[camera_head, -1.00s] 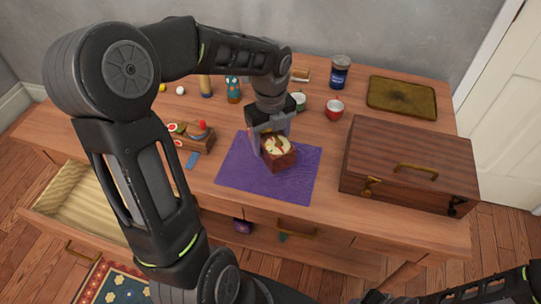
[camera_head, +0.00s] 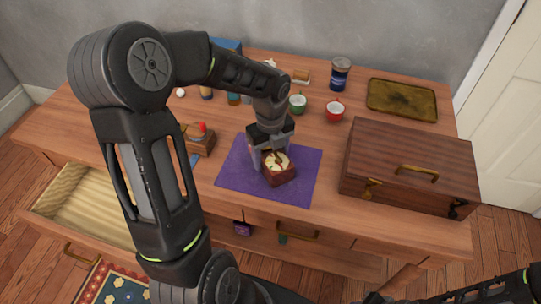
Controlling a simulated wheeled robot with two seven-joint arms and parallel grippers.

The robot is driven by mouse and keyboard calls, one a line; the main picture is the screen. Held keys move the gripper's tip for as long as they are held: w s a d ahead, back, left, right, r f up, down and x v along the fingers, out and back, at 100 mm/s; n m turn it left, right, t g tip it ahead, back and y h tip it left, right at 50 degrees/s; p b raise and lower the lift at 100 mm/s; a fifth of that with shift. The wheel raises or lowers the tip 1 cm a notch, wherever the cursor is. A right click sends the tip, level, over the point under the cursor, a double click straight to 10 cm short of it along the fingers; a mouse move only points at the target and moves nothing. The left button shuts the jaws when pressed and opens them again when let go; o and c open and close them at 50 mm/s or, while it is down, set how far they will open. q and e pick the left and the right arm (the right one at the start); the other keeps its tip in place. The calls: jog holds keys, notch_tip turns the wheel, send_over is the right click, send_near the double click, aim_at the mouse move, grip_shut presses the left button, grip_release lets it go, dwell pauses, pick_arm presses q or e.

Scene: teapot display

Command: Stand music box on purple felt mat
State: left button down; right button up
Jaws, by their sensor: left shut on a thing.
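The music box (camera_head: 281,174) is a small dark red-brown box with a cream, patterned top. It is over the middle of the purple felt mat (camera_head: 237,173), upright, and appears to rest on it, though any small gap under it cannot be told. My left gripper (camera_head: 269,157) comes down from above and is shut on the box. The near finger shows at the box's left side. My right gripper is not visible; only part of my right arm shows at the bottom right corner.
A large wooden case (camera_head: 410,165) with brass fittings stands right of the mat. A wooden stand (camera_head: 203,144) is left. An open drawer (camera_head: 75,208) juts out at left.

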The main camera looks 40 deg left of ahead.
aim_at(270, 152)
pick_arm(q)
jog(key=shift+f, duration=0.1)
jog(key=shift+c, duration=2)
grip_release()
notch_tip(270, 152, up, 12)
jog(key=shift+r+p, duration=0.15)
jog(key=shift+p, duration=0.2)
